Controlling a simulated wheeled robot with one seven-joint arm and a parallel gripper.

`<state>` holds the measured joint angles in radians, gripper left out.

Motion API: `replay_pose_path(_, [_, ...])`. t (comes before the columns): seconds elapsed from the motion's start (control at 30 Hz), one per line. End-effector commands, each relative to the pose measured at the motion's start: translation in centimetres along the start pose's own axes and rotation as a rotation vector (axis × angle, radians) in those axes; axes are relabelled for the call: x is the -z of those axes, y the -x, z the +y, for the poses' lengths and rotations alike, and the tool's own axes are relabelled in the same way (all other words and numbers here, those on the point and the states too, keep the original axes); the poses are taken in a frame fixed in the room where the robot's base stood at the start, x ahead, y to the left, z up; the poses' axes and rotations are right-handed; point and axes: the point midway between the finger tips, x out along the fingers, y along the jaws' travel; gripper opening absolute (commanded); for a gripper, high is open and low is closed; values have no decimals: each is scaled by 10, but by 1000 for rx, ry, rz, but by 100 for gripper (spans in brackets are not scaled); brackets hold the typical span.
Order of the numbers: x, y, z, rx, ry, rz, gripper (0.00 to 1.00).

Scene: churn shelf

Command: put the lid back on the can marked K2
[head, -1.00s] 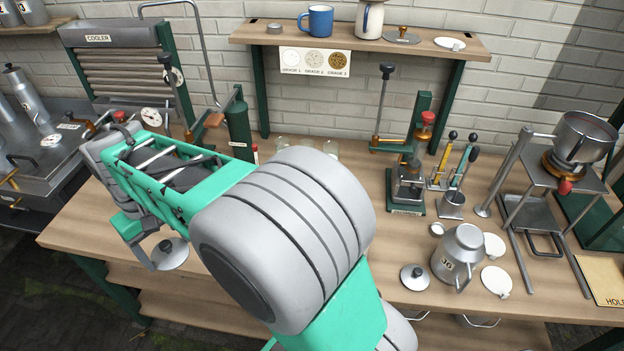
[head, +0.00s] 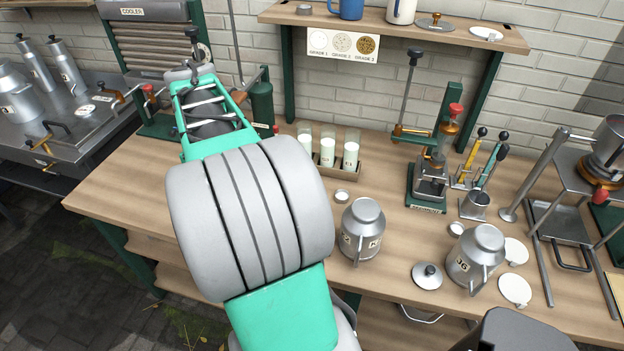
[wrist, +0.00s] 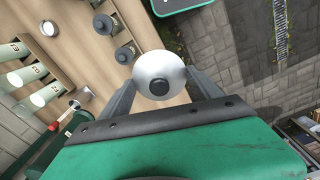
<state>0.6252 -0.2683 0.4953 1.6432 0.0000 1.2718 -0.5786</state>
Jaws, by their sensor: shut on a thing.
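My gripper (wrist: 162,84) is shut on a round silver lid (wrist: 152,66) with a dark knob, in the wrist view. The lid's knob faces the camera, and it hangs above the bench's front edge. In the head view my arm hides the gripper and lid. A metal can (head: 362,222) stands upright in the middle of the bench, right of my arm; its tag starts with K, the rest is unclear. Two can-like round shapes, one upper (wrist: 103,24) and one lower (wrist: 125,54), show in the wrist view; I cannot read marks on them.
A can marked 36 or JG (head: 478,250) stands to the right beside a loose lid (head: 427,275) and white discs (head: 515,289). Milk glasses (head: 328,150) stand in a wooden rack behind. A green press (head: 430,170) and a shelf (head: 450,28) are at the back.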

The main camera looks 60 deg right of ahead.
Motion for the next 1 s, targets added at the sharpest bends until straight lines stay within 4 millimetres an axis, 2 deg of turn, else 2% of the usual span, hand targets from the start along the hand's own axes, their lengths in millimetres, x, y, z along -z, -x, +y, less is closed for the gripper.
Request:
replay_pose_path(0.03, [-20, -5, 33, -1, -24, 2, 33])
replay_pose_path(0.1, [-51, -5, 70, -1, -32, 1, 33])
replay_pose_path(0.17, [-80, -5, 100, -1, -39, 1, 33])
replay_pose_path(0.2, [-101, -4, 117, -1, -45, 1, 33])
replay_pose_path(0.33, [-174, -4, 162, -2, -57, 1, 33])
replay_pose_path(0.4, [-210, -3, 176, -1, -62, 1, 33])
replay_pose_path(0.5, [-248, -2, 188, -1, -63, 1, 33])
replay_pose_path(0.6, [-270, 0, 192, 0, -62, 0, 33])
replay_pose_path(0.67, [-275, 0, 193, 0, -62, 0, 33])
replay_pose_path(0.87, [-276, -11, 193, 0, -59, 0, 33])
replay_pose_path(1.0, [-276, -27, 193, 0, -59, 0, 33])
